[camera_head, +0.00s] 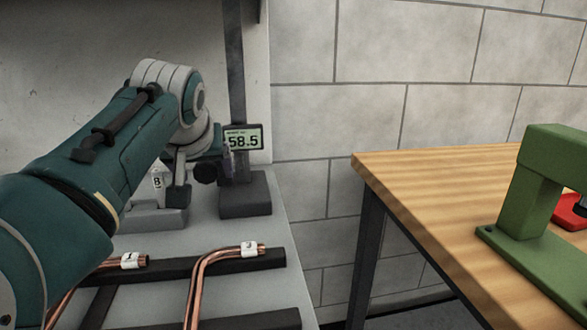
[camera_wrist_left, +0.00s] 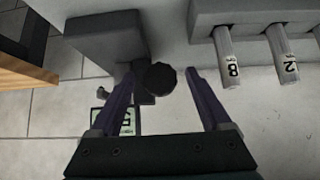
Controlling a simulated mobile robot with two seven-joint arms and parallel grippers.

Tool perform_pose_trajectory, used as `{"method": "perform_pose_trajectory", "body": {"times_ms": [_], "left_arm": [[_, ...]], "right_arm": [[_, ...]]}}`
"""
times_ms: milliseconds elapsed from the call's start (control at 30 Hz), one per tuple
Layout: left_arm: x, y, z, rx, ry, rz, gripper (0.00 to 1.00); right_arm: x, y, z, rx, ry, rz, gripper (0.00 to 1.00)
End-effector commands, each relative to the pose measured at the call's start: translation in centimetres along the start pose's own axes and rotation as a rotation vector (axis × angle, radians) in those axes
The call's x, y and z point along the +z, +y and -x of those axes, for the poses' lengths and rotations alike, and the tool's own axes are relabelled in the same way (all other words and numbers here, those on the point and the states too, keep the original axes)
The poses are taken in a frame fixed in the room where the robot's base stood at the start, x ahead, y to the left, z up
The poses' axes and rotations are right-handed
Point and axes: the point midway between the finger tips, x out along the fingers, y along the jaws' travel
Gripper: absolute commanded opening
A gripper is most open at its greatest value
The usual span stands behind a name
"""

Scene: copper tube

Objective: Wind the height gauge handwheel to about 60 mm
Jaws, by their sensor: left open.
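The height gauge stands on the grey bench, with a dark base (camera_head: 245,197) and a tall post. Its display (camera_head: 243,138) reads 58.5. The black handwheel (camera_head: 205,173) is on the left side of the post, partly hidden by my left gripper (camera_head: 212,158). In the left wrist view the handwheel (camera_wrist_left: 158,78) lies between the two spread purple fingers of my left gripper (camera_wrist_left: 159,76), with gaps visible on both sides. The display (camera_wrist_left: 127,122) also shows there, partly covered by a finger. My right gripper is not in view.
Bent copper tubes (camera_head: 200,280) with white tags lie across dark bars in front of the gauge. A grey holder (camera_head: 150,217) stands left of it; numbered grey pegs (camera_wrist_left: 227,55) show in the wrist view. A wooden table (camera_head: 440,190) with a green frame (camera_head: 535,190) is at right.

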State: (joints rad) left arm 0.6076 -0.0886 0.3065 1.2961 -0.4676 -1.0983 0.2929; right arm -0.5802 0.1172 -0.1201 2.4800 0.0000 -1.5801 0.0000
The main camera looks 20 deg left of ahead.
Motion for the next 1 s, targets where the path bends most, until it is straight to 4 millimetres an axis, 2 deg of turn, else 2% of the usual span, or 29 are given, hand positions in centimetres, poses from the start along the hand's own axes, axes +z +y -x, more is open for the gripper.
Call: {"method": "perform_pose_trajectory", "body": {"times_ms": [267, 1000], "left_arm": [[-0.02, 0.01, -0.13, 0.000, 0.000, 0.000, 0.81], [0.02, 0.02, -0.11, 0.000, 0.000, -0.001, 0.00]], "right_arm": [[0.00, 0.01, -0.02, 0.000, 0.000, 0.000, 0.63], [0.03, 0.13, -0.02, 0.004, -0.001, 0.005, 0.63]]}}
